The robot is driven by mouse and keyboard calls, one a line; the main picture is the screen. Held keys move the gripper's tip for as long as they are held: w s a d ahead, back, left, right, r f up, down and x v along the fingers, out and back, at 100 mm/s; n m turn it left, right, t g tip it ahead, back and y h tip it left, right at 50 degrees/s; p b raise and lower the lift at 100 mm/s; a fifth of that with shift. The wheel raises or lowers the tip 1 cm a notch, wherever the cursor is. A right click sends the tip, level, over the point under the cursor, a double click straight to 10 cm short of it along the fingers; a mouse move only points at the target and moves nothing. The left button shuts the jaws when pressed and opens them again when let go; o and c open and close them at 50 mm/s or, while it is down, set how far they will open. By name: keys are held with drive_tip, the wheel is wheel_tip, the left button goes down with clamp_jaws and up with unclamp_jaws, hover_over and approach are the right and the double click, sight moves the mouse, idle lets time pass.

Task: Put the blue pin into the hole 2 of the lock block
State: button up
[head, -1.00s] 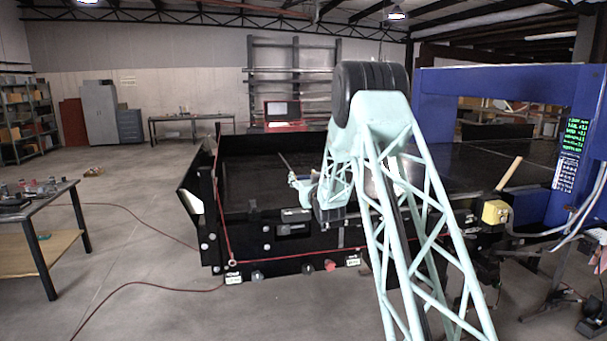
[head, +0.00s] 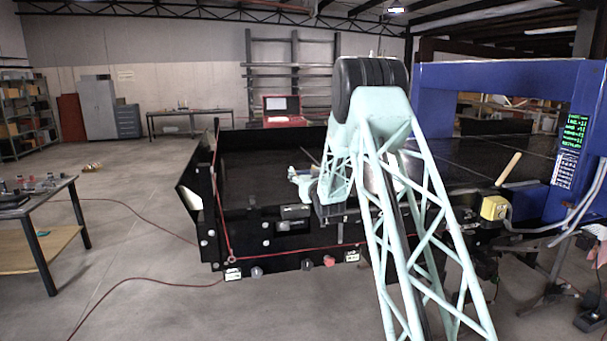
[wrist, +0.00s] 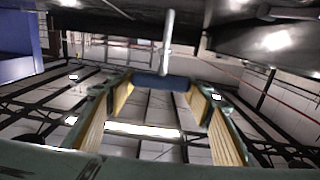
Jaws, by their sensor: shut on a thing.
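The blue pin has a blue grip (wrist: 160,82) and a thin metal rod (wrist: 167,40). In the wrist view, my gripper (wrist: 163,86) is shut on the blue grip between its yellow-lined fingers, with the rod pointing up in the picture. In the head view, my gripper (head: 303,180) is above the front edge of the black conveyor bed, partly hidden by my arm. The pin is hard to make out there. I cannot identify the lock block or hole 2 for certain; a small grey-and-black block (head: 294,212) is on the bed's front edge.
The black conveyor bed (head: 255,165) has raised left walls. Its front panel carries a red knob (head: 330,261), dark knobs and a red cord. A yellow box (head: 494,208) with a lever and a blue frame (head: 490,77) stand right. A table (head: 50,205) stands left.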

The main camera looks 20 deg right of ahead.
drive_tip(key=shift+f+b, duration=0.1)
drive_tip(key=shift+b, duration=0.3)
drive_tip(key=shift+f+b, duration=0.4)
drive_tip(key=shift+b, duration=0.15)
drive_tip(key=shift+f+b, duration=1.9)
drive_tip(key=shift+b, duration=0.15)
drive_tip(key=shift+f+b, duration=2.35)
drive_tip(key=shift+b, duration=0.05)
drive_tip(key=o, duration=0.9)
drive_tip(key=shift+s, duration=0.15)
drive_tip(key=shift+s+a, duration=0.4)
drive_tip(key=shift+s, duration=1.55)
drive_tip(key=shift+s+a, duration=0.35)
drive_tip(key=shift+s, duration=1.55)
drive_tip(key=shift+s+a, duration=0.4)
drive_tip(key=shift+s, duration=1.55)
drive_tip(key=shift+r, duration=0.1)
